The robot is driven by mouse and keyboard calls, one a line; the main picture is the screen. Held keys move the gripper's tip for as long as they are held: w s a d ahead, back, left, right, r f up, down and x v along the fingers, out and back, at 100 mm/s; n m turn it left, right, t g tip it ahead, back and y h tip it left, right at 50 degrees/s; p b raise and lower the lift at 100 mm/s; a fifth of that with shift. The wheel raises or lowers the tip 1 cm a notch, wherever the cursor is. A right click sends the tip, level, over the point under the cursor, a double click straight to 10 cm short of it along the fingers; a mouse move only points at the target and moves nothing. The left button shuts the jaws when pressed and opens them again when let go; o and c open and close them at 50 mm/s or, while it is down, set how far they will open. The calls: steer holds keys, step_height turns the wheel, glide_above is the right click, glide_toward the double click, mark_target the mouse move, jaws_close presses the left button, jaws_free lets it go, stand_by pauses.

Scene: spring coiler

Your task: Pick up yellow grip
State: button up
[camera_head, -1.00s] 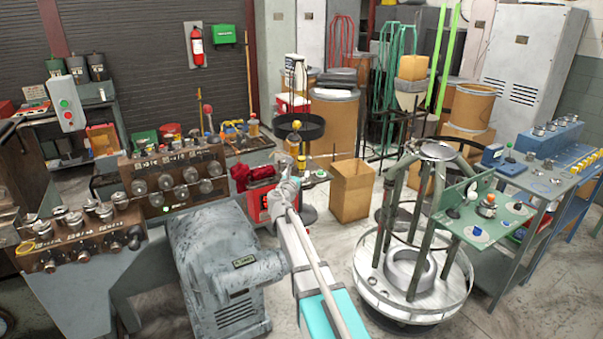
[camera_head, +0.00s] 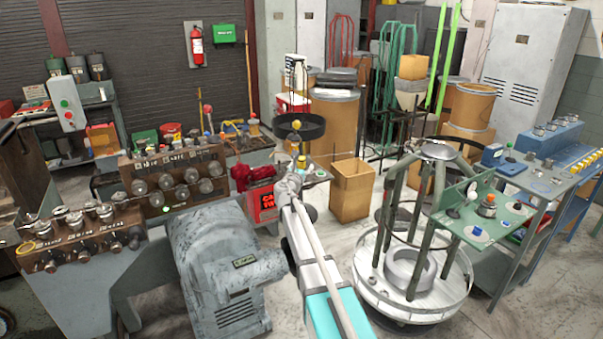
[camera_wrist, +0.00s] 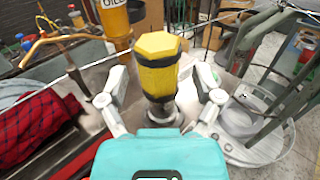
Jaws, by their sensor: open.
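The yellow grip (camera_wrist: 157,66) stands upright in the middle of the wrist view, a faceted yellow knob with a dark band and a dark lower part. My gripper (camera_wrist: 160,80) is open, with one finger to the left of the grip and one to the right. A gap shows between each finger and the grip. In the head view the yellow grip (camera_head: 301,162) is small, just beyond my gripper (camera_head: 291,186).
An amber oil container (camera_wrist: 115,18) stands close behind and left of the grip. A red plaid cloth (camera_wrist: 35,125) lies at left. A thin wire (camera_wrist: 75,72) crosses the view. The round metal stand (camera_head: 410,290) is to the right, and a cardboard box (camera_head: 352,190) is behind.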

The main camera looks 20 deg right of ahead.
jaws_close()
steer(key=shift+r, duration=0.2)
stand_by(0.5)
step_height(320, 180, up, 2)
steer(key=p, duration=0.2)
steer(key=shift+p, duration=0.3)
steer(key=s+a+r+p, duration=0.2)
steer(key=s+r+p, duration=0.8)
steer(key=s, duration=0.4)
steer(key=shift+a+r, duration=0.15)
steer(key=shift+r, duration=0.15)
steer(key=shift+w, duration=0.1)
